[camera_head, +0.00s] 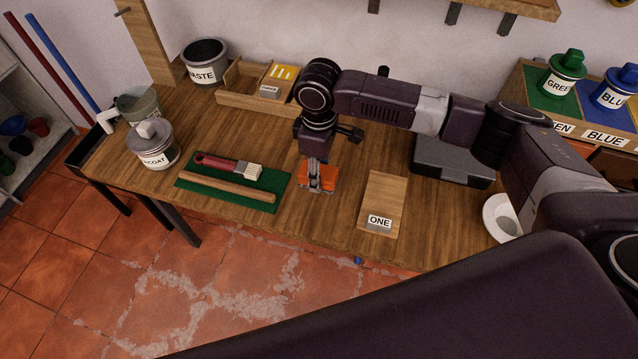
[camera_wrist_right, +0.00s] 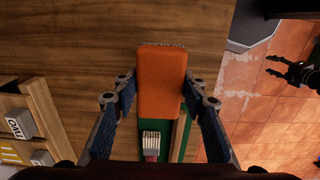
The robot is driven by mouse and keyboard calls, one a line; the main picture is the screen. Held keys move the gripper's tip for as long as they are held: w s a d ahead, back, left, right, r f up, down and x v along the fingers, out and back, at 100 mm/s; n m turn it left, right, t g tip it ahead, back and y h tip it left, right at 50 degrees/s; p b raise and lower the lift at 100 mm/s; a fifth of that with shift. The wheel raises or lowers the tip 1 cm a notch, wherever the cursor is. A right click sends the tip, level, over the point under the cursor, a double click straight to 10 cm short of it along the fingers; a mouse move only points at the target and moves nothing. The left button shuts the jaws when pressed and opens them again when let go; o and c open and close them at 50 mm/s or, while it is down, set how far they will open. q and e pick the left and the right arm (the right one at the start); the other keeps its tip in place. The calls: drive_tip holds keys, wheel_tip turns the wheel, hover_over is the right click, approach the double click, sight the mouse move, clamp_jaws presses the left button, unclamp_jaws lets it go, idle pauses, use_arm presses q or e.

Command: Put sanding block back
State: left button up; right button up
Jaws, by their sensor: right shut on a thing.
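My right gripper (camera_head: 316,178) is shut on the orange sanding block (camera_head: 318,170). In the right wrist view the block (camera_wrist_right: 161,85) sits between the two fingers. A green mat (camera_head: 233,192) lies to the left of the block in the head view, bearing a red-handled brush (camera_head: 228,165) and a wooden stick (camera_head: 228,188). In the wrist view the block covers part of the mat (camera_wrist_right: 168,128). The block's height over the table is hard to tell. My left gripper (camera_wrist_right: 272,65) shows in the wrist view, beyond the table edge, empty with its fingers apart.
A wooden board labelled ONE (camera_head: 382,195) lies right of the block. A lidded tin (camera_head: 150,145) stands left of the mat. A WASTE pot (camera_head: 205,62) and a divided wooden tray (camera_head: 245,85) stand at the back. Bare tabletop lies between block and board.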

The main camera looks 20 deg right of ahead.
sight(319, 196)
wheel_tip(319, 196, down, 3)
drive_tip(key=shift+r, duration=0.1)
wheel_tip(319, 196, down, 3)
drive_tip(key=shift+p, duration=1)
drive_tip(key=shift+f, duration=0.3)
drive_tip(key=shift+f, duration=0.15)
drive_tip(key=o, duration=1.2)
